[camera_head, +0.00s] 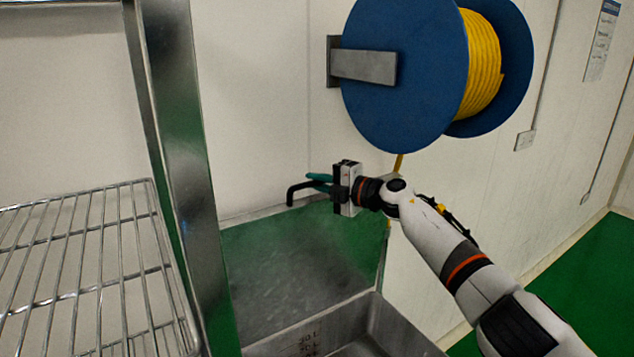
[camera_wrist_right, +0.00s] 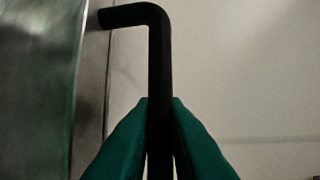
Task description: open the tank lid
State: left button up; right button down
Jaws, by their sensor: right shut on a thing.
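The tank (camera_head: 330,330) is a steel box at the bottom middle of the head view, and its inside shows. The tank lid (camera_head: 300,250) stands raised and tilted back behind the opening, its smooth metal face reflecting green. A black bent handle (camera_head: 292,194) is at the lid's upper edge. My right gripper (camera_head: 318,182) is shut on this handle, with its teal fingers on either side of the bar. In the right wrist view the black handle (camera_wrist_right: 160,70) runs up between the teal fingers and bends left to the metal lid (camera_wrist_right: 45,80). My left gripper is not in view.
A blue reel (camera_head: 405,75) with yellow hose hangs on the wall above my right arm. A steel post (camera_head: 180,150) and a wire rack (camera_head: 85,270) stand at the left. Green floor (camera_head: 575,285) is open at the right.

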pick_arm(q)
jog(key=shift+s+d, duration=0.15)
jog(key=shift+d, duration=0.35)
pick_arm(e)
jog(key=shift+s+f, duration=0.1)
